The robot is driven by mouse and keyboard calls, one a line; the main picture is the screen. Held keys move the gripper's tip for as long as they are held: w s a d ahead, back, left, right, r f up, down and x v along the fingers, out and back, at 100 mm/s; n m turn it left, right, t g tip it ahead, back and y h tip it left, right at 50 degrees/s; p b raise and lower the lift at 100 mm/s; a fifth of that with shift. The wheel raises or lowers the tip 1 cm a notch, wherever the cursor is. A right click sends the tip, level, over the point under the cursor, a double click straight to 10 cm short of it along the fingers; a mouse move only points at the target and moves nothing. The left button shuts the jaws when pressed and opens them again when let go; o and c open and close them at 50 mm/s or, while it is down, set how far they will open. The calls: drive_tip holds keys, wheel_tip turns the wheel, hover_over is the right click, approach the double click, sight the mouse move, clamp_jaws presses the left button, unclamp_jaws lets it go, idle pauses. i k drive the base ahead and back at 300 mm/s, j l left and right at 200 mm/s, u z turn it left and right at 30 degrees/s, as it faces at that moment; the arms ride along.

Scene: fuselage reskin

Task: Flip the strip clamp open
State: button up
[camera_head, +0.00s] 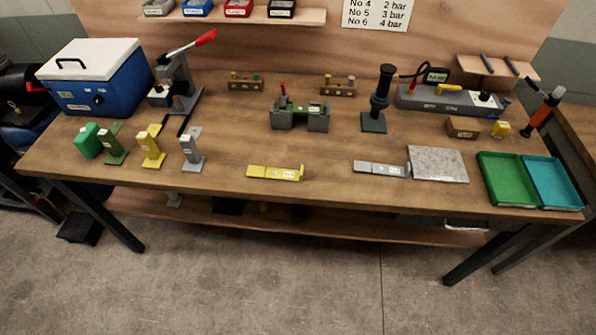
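The strip clamp appears to be the grey two-block fixture (286,119) at the middle of the bench, though I cannot read its label. A small red lever (283,90) stands roughly upright at its left end. A green strip (311,108) lies across the top of the blocks. Whether the lever presses on the strip is too small to tell. My gripper is not in view.
A lever press with a red handle (205,38) and a blue box (100,90) stand at the left. A black upright tool (381,95) stands right of the fixture. Yellow (270,173) and grey (375,168) strips lie in front. Green and teal trays (541,160) are at right.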

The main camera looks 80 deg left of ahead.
sight(282, 106)
drive_tip(key=u, duration=2.45)
drive_tip(key=k+j, duration=0.05)
